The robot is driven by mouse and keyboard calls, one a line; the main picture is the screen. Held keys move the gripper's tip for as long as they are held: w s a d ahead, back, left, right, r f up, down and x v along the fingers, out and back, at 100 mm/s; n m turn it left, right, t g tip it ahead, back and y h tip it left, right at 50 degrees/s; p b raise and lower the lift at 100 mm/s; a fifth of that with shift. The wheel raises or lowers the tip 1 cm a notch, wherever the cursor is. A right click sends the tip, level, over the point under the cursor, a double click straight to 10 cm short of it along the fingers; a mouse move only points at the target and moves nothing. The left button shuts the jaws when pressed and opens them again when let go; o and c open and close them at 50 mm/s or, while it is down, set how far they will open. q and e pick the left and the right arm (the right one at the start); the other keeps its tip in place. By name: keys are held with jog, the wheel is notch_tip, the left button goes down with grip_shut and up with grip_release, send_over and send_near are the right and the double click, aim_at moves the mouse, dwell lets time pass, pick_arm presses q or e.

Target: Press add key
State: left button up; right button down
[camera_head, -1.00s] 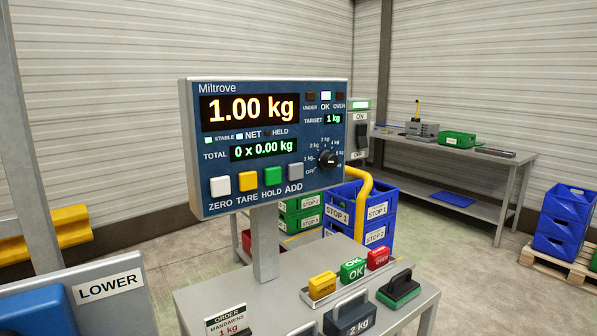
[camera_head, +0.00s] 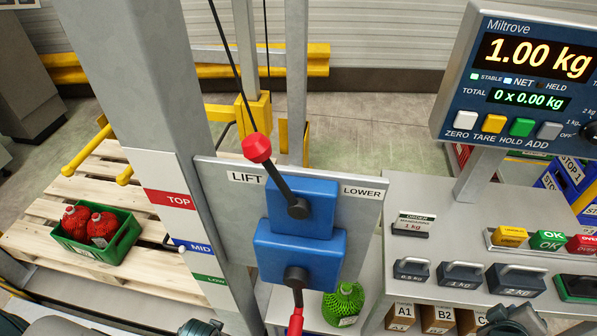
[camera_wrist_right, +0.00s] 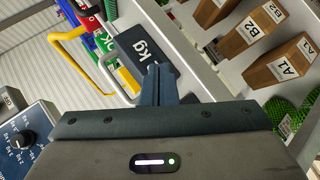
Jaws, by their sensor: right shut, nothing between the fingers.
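The grey ADD key (camera_head: 549,130) is the rightmost of the keys on the blue Miltrove scale panel (camera_head: 455,105), at the right of the head view. The panel reads 1.00 kg and TOTAL 0 x 0.00 kg. My right gripper (camera_head: 512,320) shows only partly at the bottom edge of the head view, below and apart from the panel. In the right wrist view its fingers (camera_wrist_right: 156,70) are together and empty, with a dark kg weight (camera_wrist_right: 143,50) beyond them. A dark part of my left arm shows at the bottom; its fingers cannot be made out.
A lever box (camera_head: 300,250) marked LIFT and LOWER stands in the middle. Weights (camera_head: 462,274) and yellow, OK and red blocks (camera_head: 548,240) lie on the grey table. A green crate (camera_head: 75,255) with red net bags is on a pallet at left.

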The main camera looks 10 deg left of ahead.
aim_at(549, 131)
pick_arm(q)
jog(key=s+a+f+g, duration=0.1)
jog(key=s+f, duration=0.3)
jog(key=f, duration=0.5)
jog(key=s+a+f, duration=0.1)
jog(key=s+f, duration=0.3)
jog(key=f, duration=0.5)
jog(key=s+f, duration=0.8)
jog(key=s, duration=0.4)
jog(key=shift+s+f+g, duration=0.2)
jog(key=shift+s+g, duration=0.1)
jog(key=shift+s, duration=0.05)
pick_arm(e)
jog(key=w+r+n+t+h, duration=0.3)
jog(key=w+r+n+t, duration=0.2)
jog(key=r+n, duration=0.4)
jog(key=w+r+n+t+h, duration=0.3)
jog(key=w+r+n+t, duration=0.3)
jog(key=r+n, duration=0.4)
notch_tip(549, 131, up, 7)
jog(key=shift+w+d+f+h, duration=0.25)
jog(key=shift+w+d, duration=0.2)
jog(key=shift+w, duration=0.4)
jog(key=shift+w, duration=0.15)
pick_arm(q)
jog(key=shift+f+b, duration=0.75)
pick_arm(e)
jog(key=w, duration=0.8)
jog(key=shift+w+a, duration=0.3)
jog(key=shift+a, duration=0.05)
